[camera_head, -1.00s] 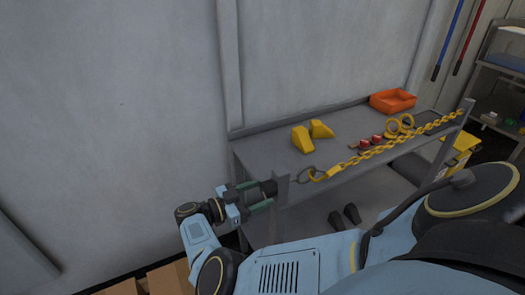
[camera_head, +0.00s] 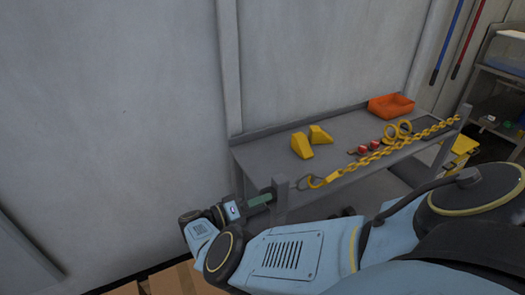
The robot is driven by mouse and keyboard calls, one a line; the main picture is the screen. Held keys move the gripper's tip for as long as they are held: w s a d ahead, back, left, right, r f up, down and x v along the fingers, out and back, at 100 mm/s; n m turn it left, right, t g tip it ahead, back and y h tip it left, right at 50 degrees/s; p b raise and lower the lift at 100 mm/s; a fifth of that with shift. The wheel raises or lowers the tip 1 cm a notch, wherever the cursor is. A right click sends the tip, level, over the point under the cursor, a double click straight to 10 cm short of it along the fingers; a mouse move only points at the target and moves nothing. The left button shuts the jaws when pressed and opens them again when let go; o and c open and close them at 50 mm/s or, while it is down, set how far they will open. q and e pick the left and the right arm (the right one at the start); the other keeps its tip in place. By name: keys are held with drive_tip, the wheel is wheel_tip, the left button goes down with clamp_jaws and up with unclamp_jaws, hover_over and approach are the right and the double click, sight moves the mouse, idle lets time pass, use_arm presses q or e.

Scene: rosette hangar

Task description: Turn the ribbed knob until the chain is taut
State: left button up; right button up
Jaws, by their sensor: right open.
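A yellow chain (camera_head: 385,151) runs above the grey bench from the near left post (camera_head: 281,192) to the far right post (camera_head: 465,115). It looks nearly straight; I cannot tell whether it is fully taut. A yellow hook (camera_head: 316,184) ends it near the left post, with a grey link between. My right gripper (camera_head: 262,200) is at the left side of that post, its greenish fingers pointing at it. It is open. The ribbed knob is not clearly visible; the fingers cover that spot, and I cannot tell whether they touch it. My left gripper is not in view.
On the bench (camera_head: 260,160) are two yellow wedges (camera_head: 302,145), an orange tray (camera_head: 391,105), yellow rings (camera_head: 397,132) and small red items (camera_head: 369,146). A wall stands behind. Cardboard boxes (camera_head: 172,283) lie below left.

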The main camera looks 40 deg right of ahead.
drive_tip(key=n, duration=0.8)
drive_tip(key=shift+p, duration=0.4)
drive_tip(key=shift+d+r, duration=0.1)
drive_tip(key=shift+d, duration=0.05)
drive_tip(key=shift+s+d+r+p, duration=0.15)
drive_tip(key=shift+d+r+p, duration=0.05)
drive_tip(key=shift+d+p, duration=0.35)
